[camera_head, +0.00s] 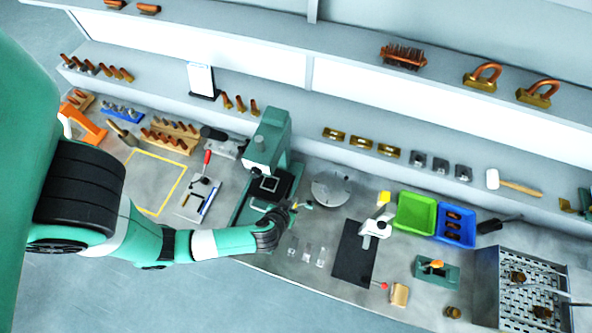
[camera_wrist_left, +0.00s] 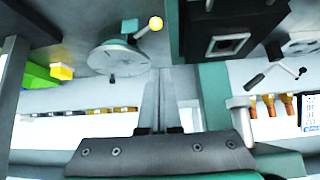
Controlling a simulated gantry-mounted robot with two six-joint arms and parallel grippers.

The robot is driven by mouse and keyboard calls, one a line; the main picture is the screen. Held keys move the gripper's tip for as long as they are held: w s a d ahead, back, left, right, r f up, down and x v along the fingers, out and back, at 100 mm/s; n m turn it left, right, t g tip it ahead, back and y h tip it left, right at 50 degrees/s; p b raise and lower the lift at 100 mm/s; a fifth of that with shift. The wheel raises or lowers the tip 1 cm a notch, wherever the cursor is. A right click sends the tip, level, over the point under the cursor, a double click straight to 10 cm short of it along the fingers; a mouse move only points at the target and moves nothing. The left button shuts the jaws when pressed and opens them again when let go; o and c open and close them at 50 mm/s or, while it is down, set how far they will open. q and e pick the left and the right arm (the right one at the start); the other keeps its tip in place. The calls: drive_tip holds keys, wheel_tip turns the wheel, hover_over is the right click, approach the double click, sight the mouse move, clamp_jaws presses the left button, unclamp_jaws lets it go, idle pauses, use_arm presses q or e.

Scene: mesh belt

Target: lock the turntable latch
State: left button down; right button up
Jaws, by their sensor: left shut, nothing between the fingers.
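The turntable (camera_head: 331,189) is a round grey disc on the bench, right of the green press. It also shows at the upper left in the left wrist view (camera_wrist_left: 117,62). My left gripper is shut and empty, between the press and the turntable. Its fingers (camera_wrist_left: 160,98) look apart from the knob in the wrist view. Whether the latch is engaged cannot be told. My right gripper is not in view.
The green press (camera_head: 268,145) stands close to the left gripper. A black mat (camera_head: 352,255) with a white device (camera_head: 376,226) lies to the right. Green (camera_head: 416,213) and blue (camera_head: 456,238) trays stand farther right. Small clear pieces (camera_head: 306,251) lie in front of the turntable.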

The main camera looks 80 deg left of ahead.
use_arm(q)
drive_tip(key=b+x, duration=0.4)
drive_tip(key=x, duration=0.6)
drive_tip(key=shift+w+f, duration=0.1)
drive_tip(key=shift+f, duration=0.2)
drive_tip(key=s+d, duration=0.2)
drive_tip(key=d, duration=0.1)
drive_tip(key=shift+s+f, duration=0.1)
drive_tip(key=shift+s+d, duration=0.1)
drive_tip(key=shift+s, duration=0.05)
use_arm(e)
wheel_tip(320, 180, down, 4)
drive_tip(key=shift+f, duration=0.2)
